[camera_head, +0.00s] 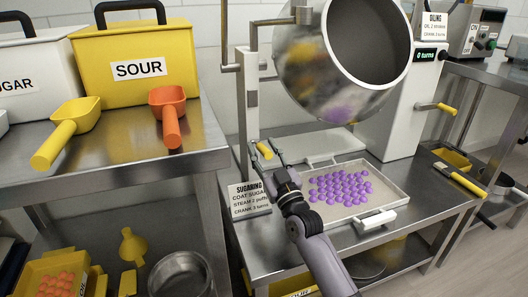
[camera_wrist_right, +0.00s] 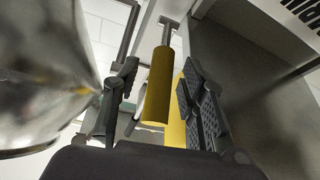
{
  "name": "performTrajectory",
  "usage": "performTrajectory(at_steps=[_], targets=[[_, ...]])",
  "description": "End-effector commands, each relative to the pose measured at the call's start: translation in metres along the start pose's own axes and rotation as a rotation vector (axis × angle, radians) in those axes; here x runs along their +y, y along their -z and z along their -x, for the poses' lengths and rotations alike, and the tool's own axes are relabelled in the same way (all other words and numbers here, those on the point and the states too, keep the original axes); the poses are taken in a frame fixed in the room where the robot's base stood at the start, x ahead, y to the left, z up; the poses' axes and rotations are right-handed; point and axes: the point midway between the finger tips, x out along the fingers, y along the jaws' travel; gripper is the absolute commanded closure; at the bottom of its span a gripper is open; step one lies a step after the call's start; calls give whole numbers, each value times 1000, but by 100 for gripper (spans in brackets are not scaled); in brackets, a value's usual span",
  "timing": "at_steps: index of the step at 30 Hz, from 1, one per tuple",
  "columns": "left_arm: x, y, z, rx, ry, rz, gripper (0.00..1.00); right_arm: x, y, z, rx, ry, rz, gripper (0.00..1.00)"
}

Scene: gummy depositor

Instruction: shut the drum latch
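The metal drum (camera_head: 315,75) hangs tilted above the table, its dark mouth facing up and right. A yellow handle (camera_head: 264,150), which looks like the drum latch's grip, is at the lower left of the drum beside a white post. My right gripper (camera_head: 266,160) is right at this handle. In the right wrist view the yellow handle (camera_wrist_right: 158,88) on a metal rod shows between the two spread fingers (camera_wrist_right: 155,105), with gaps on both sides. The gripper is open; contact with the handle is not visible. My left gripper is in no view.
A white tray of purple gummies (camera_head: 392,219) lies under the drum. A sugaring sign (camera_head: 248,197) stands left of my right arm. The shelf at left holds a yellow SOUR bin (camera_head: 105,85) and yellow (camera_head: 70,130) and orange (camera_head: 168,110) scoops. A yellow-handled crank (camera_head: 440,107) is at right.

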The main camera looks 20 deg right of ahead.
Motion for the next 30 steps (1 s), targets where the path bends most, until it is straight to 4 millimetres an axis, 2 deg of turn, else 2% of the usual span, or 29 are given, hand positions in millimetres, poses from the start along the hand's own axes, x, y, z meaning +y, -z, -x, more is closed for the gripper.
performTrajectory(at_steps=[2, 19, 30], targets=[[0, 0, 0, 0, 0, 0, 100, 0, 0, 0, 0, 0, 0, 62], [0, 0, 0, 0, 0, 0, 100, 0, 0, 0, 0, 0, 0, 100], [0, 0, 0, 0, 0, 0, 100, 0, 0, 0, 0, 0, 0, 100]])
